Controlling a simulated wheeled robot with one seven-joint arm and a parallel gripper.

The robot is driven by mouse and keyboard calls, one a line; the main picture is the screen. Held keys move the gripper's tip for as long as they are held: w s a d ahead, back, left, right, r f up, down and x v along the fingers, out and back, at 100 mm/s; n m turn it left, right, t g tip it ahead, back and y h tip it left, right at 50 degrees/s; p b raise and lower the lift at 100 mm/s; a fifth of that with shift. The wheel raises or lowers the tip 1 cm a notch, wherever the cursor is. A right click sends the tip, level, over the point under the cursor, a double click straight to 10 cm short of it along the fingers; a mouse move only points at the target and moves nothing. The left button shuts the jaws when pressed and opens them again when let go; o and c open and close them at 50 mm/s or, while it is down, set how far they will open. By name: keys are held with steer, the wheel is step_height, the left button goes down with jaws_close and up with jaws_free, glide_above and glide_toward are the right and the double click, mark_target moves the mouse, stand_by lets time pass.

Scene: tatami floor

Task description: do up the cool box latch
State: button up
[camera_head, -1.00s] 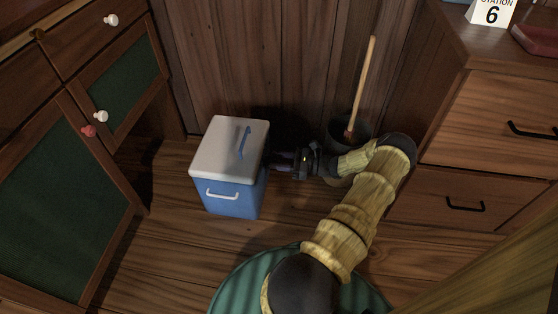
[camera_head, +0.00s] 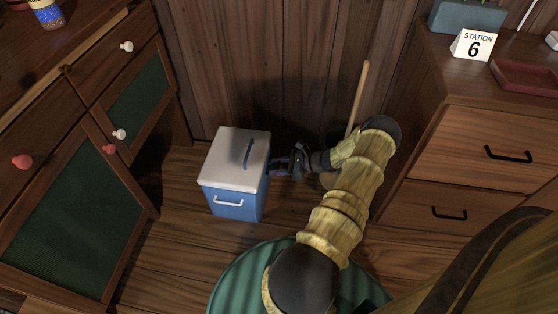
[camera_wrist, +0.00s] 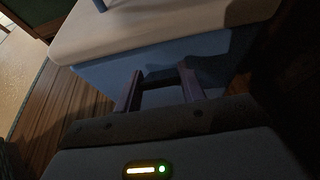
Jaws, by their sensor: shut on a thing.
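The cool box (camera_head: 235,200) stands on the floor, with a blue body, a pale lid (camera_head: 230,155) with a blue handle on top, and a white handle on its front. The lid lies down on the body. My gripper (camera_head: 272,166) is at the right side of the box, below the lid's edge. In the wrist view, my gripper's two fingers (camera_wrist: 161,80) reach to the blue wall (camera_wrist: 105,72) under the lid rim. They are shut on a small dark part there, which seems to be the latch (camera_wrist: 160,75). Its exact position is hard to see in the shade.
A cabinet (camera_head: 70,215) with green panels stands at left. A drawer unit (camera_head: 470,165) with a Station 6 sign (camera_head: 473,45) stands at right. A wooden stick (camera_head: 358,95) leans behind my arm.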

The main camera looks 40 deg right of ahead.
steer(key=shift+w+a+r+g+h+p, duration=0.15)
steer(key=shift+r+g+h+p, duration=0.25)
steer(key=shift+p, duration=0.65)
steer(key=shift+w+a+r+g+h+p, duration=0.1)
steer(key=shift+r+g+h+p, duration=0.25)
steer(key=shift+p, duration=0.65)
steer(key=shift+w+a+f+g+h+p, duration=0.1)
steer(key=shift+w+f+g+h+p, duration=0.1)
steer(key=shift+g+h+p, duration=0.45)
steer(key=o, duration=1)
steer(key=p+v, duration=0.3)
steer(key=v, duration=0.5)
steer(key=p+v, duration=0.3)
steer(key=v, duration=0.6)
steer(key=shift+s+d+f, duration=0.2)
steer(key=shift+s+d, duration=0.1)
